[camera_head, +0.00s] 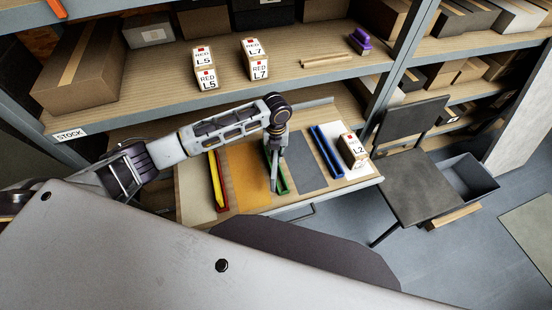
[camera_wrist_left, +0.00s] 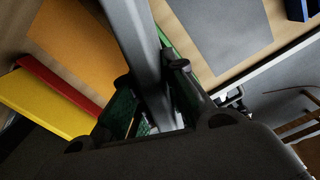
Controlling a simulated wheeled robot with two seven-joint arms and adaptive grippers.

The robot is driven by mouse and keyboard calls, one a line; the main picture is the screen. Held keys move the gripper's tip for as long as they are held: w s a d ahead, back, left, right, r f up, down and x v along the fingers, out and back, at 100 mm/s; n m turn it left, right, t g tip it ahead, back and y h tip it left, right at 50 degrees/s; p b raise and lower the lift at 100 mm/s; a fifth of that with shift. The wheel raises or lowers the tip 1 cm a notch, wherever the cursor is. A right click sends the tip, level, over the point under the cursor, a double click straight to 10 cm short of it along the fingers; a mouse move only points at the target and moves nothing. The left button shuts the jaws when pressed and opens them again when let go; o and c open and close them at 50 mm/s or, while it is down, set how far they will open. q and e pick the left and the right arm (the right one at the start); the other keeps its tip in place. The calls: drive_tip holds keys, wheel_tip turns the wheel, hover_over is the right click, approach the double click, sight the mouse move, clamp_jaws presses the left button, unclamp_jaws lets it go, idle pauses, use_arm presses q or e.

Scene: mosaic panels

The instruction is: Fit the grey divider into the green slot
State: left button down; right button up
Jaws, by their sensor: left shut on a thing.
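My left gripper (camera_head: 276,146) is over the tray, pointing down, and it is shut on the grey divider (camera_head: 274,178). In the left wrist view the grey divider (camera_wrist_left: 147,60) runs between the two fingers of the left gripper (camera_wrist_left: 152,98). The green slot (camera_head: 284,184) is a narrow channel between the orange and dark grey panels. The divider stands at the slot and overlaps it in the head view. A strip of green (camera_wrist_left: 164,38) shows beside the divider in the wrist view. The fingers hide the divider's lower edge, so I cannot tell whether it is seated. My right gripper is out of view.
Left of the slot are an orange panel (camera_head: 247,178) and a yellow divider (camera_head: 214,180) at a red slot (camera_head: 222,190). Right are a dark grey panel (camera_head: 302,168), blue strips (camera_head: 327,152) and a box marked L2 (camera_head: 352,150). A chair (camera_head: 424,185) stands right of the tray.

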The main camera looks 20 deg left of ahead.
use_arm(q)
drive_tip(key=shift+f, duration=1.85)
drive_tip(key=shift+f, duration=0.4)
drive_tip(key=c, duration=1.4)
unclamp_jaws()
drive_tip(key=shift+c, duration=0.2)
wheel_tip(320, 180, up, 13)
drive_tip(key=shift+f, duration=0.1)
drive_tip(key=shift+s, duration=0.15)
